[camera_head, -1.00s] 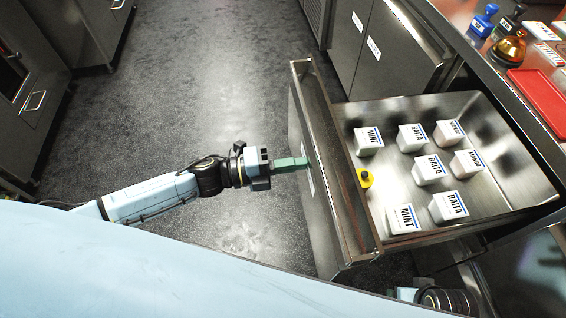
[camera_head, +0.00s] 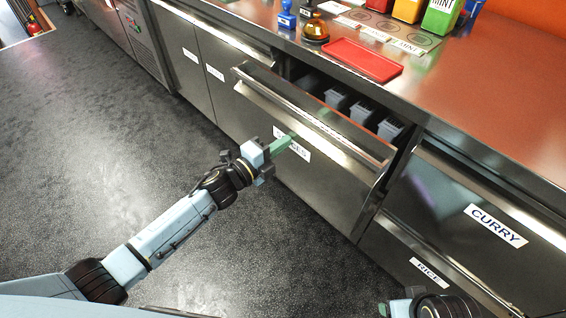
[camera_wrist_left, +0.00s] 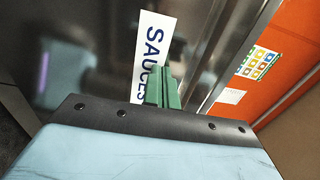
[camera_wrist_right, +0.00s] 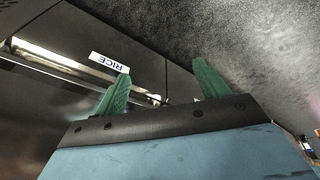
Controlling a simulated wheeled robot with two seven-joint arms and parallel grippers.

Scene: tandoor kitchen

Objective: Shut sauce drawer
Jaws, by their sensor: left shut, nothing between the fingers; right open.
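The sauce drawer (camera_head: 330,185) is a steel drawer with a white SAUCES label and a long bar handle along its top. In the head view it stands part way out of the counter, with a gap behind its front where several grey containers (camera_head: 362,112) show. My left gripper (camera_head: 289,138) is shut and empty, its green fingertips at the drawer front by the label (camera_head: 292,147). In the left wrist view the fingers (camera_wrist_left: 163,85) overlap the label; touch looks likely but is not certain. My right gripper (camera_wrist_right: 160,88) is open and empty, near the RICE drawer.
The CURRY drawer (camera_head: 475,215) and the RICE drawer (camera_head: 420,265) are to the right. The floor at left is clear.

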